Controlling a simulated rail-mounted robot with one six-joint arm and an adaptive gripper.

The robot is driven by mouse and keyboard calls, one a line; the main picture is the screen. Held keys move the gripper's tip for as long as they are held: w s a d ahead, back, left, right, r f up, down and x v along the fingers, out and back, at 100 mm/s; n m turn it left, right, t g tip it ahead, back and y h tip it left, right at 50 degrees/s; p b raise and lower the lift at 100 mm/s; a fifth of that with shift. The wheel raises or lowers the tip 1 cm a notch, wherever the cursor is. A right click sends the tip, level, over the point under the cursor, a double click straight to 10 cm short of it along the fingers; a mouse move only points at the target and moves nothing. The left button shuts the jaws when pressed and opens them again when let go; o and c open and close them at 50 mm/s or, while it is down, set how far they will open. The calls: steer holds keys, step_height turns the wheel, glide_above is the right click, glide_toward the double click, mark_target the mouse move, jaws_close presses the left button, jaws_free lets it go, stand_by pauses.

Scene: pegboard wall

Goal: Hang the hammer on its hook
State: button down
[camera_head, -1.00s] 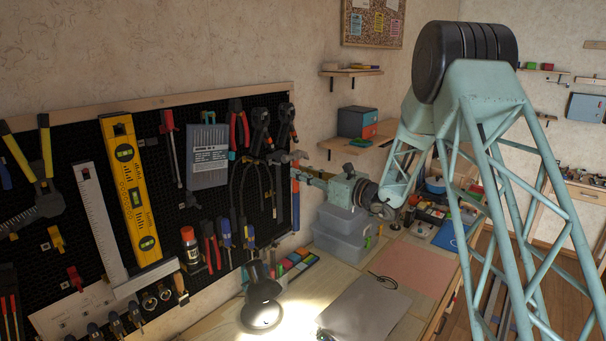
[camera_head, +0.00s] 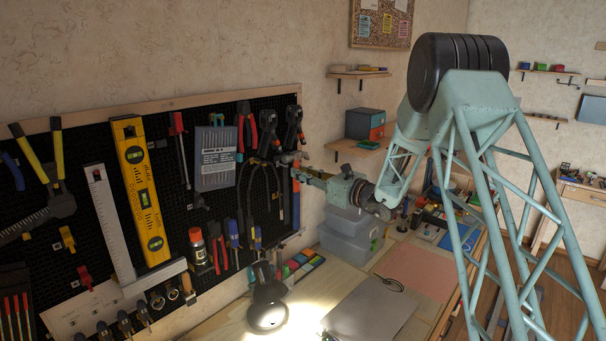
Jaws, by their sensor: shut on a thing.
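The hammer (camera_head: 296,206) hangs head up near the right edge of the black pegboard (camera_head: 165,110), with its blue handle pointing down. Its metal head (camera_head: 291,157) is at the top, close to the board. My gripper (camera_head: 300,174) comes in from the right and is shut on the hammer just below the head. The fingers are small and partly merge with the hammer. The hook is hidden or too small to make out, and I cannot tell whether the hammer touches it.
Pliers (camera_head: 294,125) hang just above the hammer, and a dark curved tool (camera_head: 260,190) hangs to its left. A lit lamp (camera_head: 267,300) stands on the bench below. Clear storage boxes (camera_head: 347,240) stand under my gripper.

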steer(key=shift+p+x, duration=0.3)
steer(key=shift+x, duration=0.75)
steer(key=shift+w+a+f+b, duration=0.15)
steer(key=shift+f+b, duration=0.3)
steer(key=shift+b, duration=0.3)
steer(key=c, duration=2.5)
jaws_free()
steer(key=shift+o, duration=0.2)
steer(key=shift+f, duration=0.1)
steer(key=v, duration=1.2)
